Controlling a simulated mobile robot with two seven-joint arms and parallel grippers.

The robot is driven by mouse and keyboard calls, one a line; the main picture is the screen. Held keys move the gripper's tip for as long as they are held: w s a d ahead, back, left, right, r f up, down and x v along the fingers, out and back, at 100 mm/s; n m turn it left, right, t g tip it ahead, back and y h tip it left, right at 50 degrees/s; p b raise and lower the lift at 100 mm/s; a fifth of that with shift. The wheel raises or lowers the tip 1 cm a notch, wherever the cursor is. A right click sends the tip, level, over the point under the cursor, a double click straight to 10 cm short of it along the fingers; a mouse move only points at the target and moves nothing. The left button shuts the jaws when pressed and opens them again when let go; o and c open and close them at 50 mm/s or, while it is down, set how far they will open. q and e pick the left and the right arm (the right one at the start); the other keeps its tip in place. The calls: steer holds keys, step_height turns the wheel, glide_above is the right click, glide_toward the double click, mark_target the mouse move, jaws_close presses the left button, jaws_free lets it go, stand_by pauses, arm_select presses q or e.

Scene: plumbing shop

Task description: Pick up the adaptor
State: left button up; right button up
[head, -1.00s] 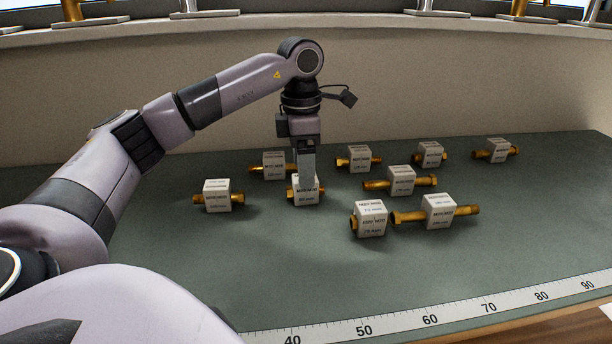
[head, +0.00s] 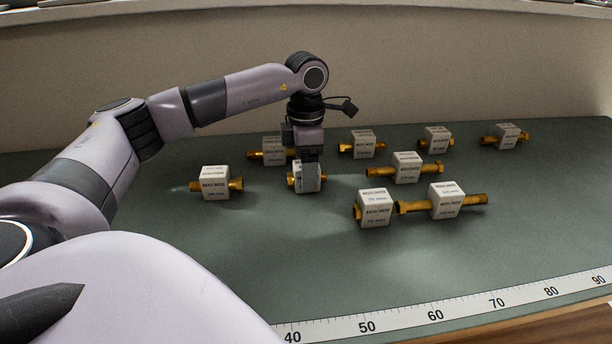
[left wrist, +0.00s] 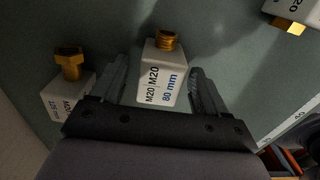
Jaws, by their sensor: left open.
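Several brass adaptors with white printed labels lie on the green mat. My left gripper (head: 307,160) points straight down over one adaptor (head: 306,179) in the middle of the group. In the left wrist view this adaptor (left wrist: 160,80) reads M20|M20, 80 mm, and has a brass threaded end. It sits between the two open fingers of my left gripper (left wrist: 155,92), with a gap visible on both sides. The gripper partly hides its top in the head view. My right gripper is in neither view.
Another adaptor (head: 215,184) lies to the left and one (head: 273,151) close behind; a neighbour (left wrist: 68,90) is near a finger in the wrist view. Others (head: 374,207) (head: 445,201) lie to the right. A ruler strip (head: 430,317) runs along the front edge. The front mat is clear.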

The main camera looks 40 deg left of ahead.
arm_select(q)
steer(key=c, duration=1.1)
steer(key=shift+r, duration=0.1)
